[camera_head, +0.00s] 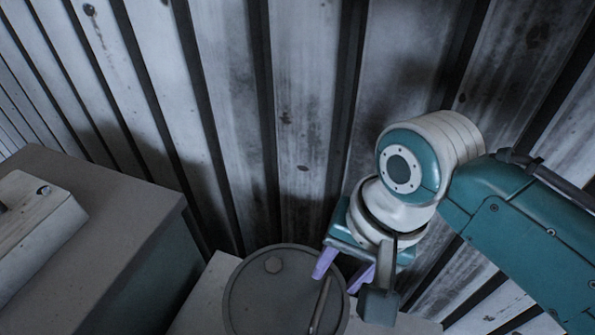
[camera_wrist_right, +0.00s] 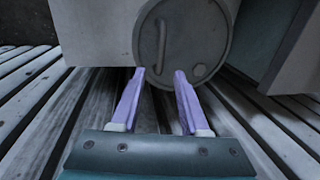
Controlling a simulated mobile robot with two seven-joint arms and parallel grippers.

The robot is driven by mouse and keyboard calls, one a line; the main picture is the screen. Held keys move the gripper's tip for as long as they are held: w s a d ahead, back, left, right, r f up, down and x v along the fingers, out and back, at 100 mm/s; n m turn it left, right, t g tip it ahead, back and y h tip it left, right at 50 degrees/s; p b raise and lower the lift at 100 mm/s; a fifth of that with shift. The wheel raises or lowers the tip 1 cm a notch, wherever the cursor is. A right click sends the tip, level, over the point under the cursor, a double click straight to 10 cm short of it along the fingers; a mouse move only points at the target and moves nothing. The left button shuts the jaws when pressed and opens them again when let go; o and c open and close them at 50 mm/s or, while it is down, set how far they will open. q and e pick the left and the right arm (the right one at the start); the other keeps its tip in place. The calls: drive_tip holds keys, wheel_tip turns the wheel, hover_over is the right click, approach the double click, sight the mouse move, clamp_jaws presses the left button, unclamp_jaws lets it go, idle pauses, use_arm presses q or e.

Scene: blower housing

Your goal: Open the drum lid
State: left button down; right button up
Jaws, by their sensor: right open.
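The drum lid (camera_head: 265,300) is a grey round disc at the bottom centre of the head view, cut off by the lower edge. In the right wrist view the lid (camera_wrist_right: 195,35) lies ahead of the open, empty fingers (camera_wrist_right: 160,73). The handle (camera_wrist_right: 162,45) shows beyond the gap between the fingertips, seemingly apart from them. My left gripper is not in view.
A pale block or stand (camera_head: 200,295) surrounds the drum. A grey cabinet (camera_head: 110,220) stands at left with a pale box (camera_head: 35,225) on top. A corrugated metal wall (camera_head: 300,120) rises close behind the drum and my right arm.

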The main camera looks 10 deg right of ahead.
sight(326, 291)
drive_tip(key=f, duration=0.1)
drive_tip(key=f+b, duration=0.1)
drive_tip(key=f, duration=0.2)
drive_tip(key=shift+w+a+f, duration=0.25)
drive_tip(key=shift+a+f, duration=0.05)
drive_tip(key=shift+a, duration=0.05)
drive_tip(key=shift+c, duration=0.4)
clamp_jaws()
idle(0.7)
